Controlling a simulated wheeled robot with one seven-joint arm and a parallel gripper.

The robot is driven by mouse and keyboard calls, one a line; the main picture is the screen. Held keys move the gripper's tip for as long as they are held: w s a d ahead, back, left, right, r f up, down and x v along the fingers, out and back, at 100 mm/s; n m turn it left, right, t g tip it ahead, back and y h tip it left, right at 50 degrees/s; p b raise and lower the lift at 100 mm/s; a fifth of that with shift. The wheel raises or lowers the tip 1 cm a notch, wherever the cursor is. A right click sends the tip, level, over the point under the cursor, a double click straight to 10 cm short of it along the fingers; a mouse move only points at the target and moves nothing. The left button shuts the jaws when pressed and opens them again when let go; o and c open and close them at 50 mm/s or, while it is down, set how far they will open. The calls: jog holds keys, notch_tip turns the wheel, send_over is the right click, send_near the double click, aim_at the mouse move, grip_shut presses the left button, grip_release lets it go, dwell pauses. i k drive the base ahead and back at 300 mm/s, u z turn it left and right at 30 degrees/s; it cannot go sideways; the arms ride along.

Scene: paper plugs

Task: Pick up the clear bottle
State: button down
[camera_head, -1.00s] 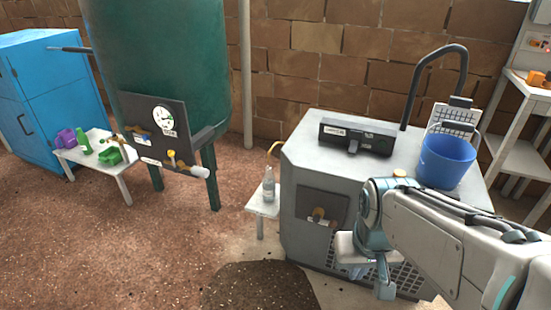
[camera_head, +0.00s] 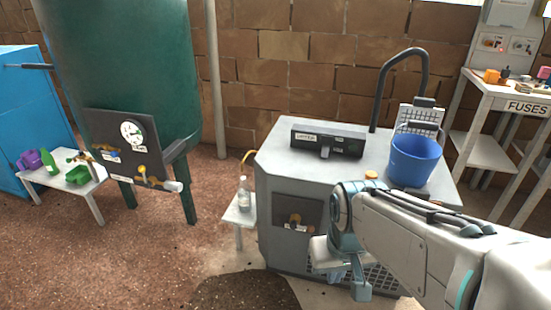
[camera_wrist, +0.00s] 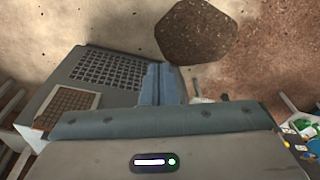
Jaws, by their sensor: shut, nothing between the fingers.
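The clear bottle (camera_head: 244,194) stands upright on a small white side table (camera_head: 232,214), left of the grey sink cabinet. My gripper (camera_head: 350,284) is in front of the cabinet, to the right of the bottle and well apart from it. In the wrist view my gripper (camera_wrist: 161,84) shows its blue fingers together, with nothing held between them. I cannot make out the bottle in the wrist view.
The grey cabinet (camera_head: 278,230) carries a blue bucket (camera_head: 415,160) and a black tap. A dark soil patch (camera_head: 240,292) lies on the floor before the side table. A green tank (camera_head: 130,70) and low white table (camera_head: 92,190) stand left. Floor between is open.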

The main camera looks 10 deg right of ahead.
aim_at(243, 188)
jog(key=u, duration=1.8)
jog(key=i, duration=1.85)
jog(key=z, duration=2.55)
